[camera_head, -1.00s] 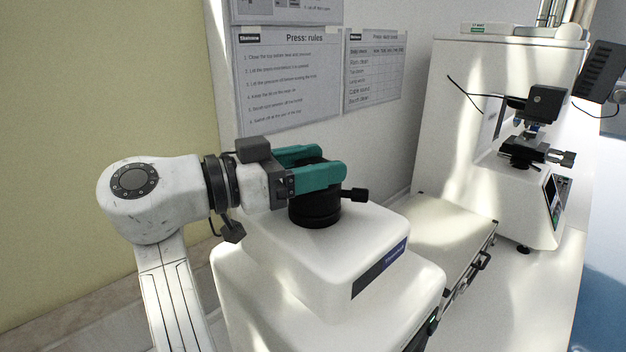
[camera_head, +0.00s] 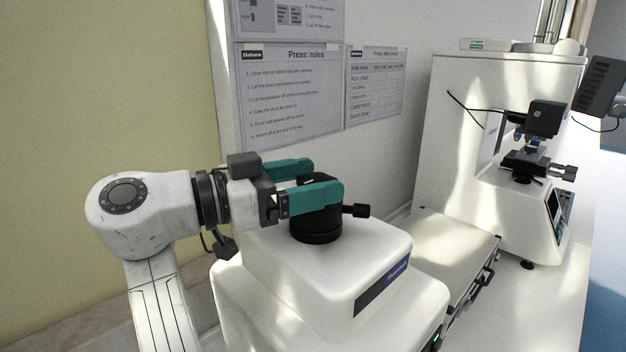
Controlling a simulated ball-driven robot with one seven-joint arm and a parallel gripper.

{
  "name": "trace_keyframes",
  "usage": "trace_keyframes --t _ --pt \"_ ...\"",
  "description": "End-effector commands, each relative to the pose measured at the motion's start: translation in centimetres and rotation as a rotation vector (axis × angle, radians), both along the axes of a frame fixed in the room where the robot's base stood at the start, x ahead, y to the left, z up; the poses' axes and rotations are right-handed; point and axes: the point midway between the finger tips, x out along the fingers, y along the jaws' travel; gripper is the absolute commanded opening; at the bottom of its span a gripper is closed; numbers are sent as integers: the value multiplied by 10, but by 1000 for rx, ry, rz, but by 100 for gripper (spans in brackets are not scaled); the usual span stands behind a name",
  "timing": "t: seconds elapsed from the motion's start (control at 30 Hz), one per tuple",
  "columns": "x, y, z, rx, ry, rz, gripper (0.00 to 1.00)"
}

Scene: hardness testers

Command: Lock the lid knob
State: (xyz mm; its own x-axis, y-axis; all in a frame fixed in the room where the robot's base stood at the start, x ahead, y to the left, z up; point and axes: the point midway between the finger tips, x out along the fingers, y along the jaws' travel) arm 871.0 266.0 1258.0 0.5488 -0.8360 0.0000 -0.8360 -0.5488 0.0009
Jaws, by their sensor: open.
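The lid knob (camera_head: 316,225) is a black round cylinder on top of a white press (camera_head: 330,265). A short black handle (camera_head: 356,210) sticks out of it to the right. My gripper (camera_head: 322,178) has two teal fingers and comes in level from the left. The fingers are spread on either side of the knob's upper part, one on the near side and one on the far side. The near finger hides part of the knob, so I cannot tell whether either finger touches it.
A flat white case (camera_head: 440,250) with dark latches lies right of the press. A white hardness tester (camera_head: 530,195) with a dark stage stands beyond it. Rule sheets (camera_head: 290,95) hang on the wall behind. A dark monitor (camera_head: 600,85) is at the far right.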

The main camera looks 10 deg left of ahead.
Motion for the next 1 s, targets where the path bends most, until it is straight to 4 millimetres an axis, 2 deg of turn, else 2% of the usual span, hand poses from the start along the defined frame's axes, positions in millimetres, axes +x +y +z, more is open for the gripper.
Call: trace_keyframes --t 0.3,0.5,0.7,1.0 --pt "-33 51 -2 -1 -1 2 80" --pt "-48 74 -1 0 0 2 80" --pt "-53 82 0 0 0 1 80" --pt "-53 82 0 -1 -1 1 80"
